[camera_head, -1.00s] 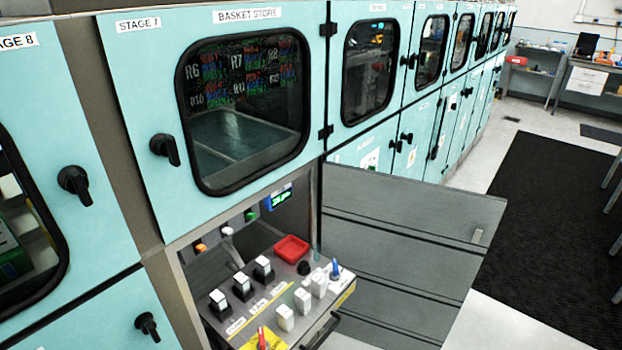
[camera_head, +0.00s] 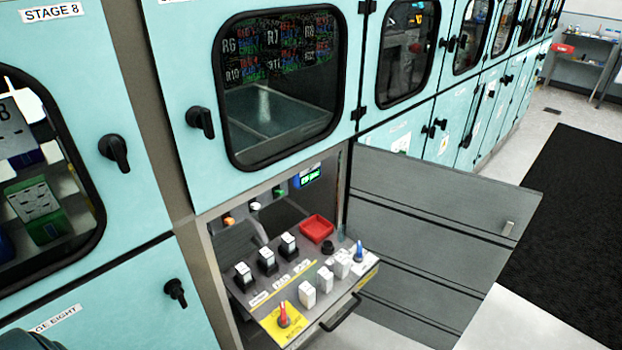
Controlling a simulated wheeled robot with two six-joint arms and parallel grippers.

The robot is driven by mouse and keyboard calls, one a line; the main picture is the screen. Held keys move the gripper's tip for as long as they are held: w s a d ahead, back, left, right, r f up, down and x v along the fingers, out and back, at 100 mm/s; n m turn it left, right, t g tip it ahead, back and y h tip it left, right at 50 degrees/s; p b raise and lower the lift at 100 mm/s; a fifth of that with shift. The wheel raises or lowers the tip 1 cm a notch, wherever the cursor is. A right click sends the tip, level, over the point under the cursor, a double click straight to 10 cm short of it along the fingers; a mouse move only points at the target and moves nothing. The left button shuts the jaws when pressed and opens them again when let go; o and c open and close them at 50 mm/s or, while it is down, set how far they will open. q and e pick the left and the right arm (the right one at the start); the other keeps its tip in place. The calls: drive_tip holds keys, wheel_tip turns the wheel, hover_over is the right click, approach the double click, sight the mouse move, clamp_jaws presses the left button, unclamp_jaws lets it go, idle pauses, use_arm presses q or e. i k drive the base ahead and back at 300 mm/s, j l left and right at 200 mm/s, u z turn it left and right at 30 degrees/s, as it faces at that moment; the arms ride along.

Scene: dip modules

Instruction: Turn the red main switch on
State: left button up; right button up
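The red main switch (camera_head: 283,315) is a red rotary handle on a yellow plate (camera_head: 296,325) at the front left of a pulled-out control panel (camera_head: 262,298). The handle points up, roughly away from me. I cannot read any on or off marking on the plate. Neither of my grippers can be made out. A dark rounded shape at the bottom left corner may be part of my arm.
The panel also carries black-and-white switches (camera_head: 267,260), white blocks (camera_head: 325,279), a blue knob (camera_head: 359,251) and a red tray (camera_head: 317,228). An open grey door (camera_head: 440,225) stands to the right. A black handle (camera_head: 340,313) is on the panel's front. Teal cabinets line the back.

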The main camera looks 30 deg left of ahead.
sight(282, 305)
drive_tip(key=u, duration=1.05)
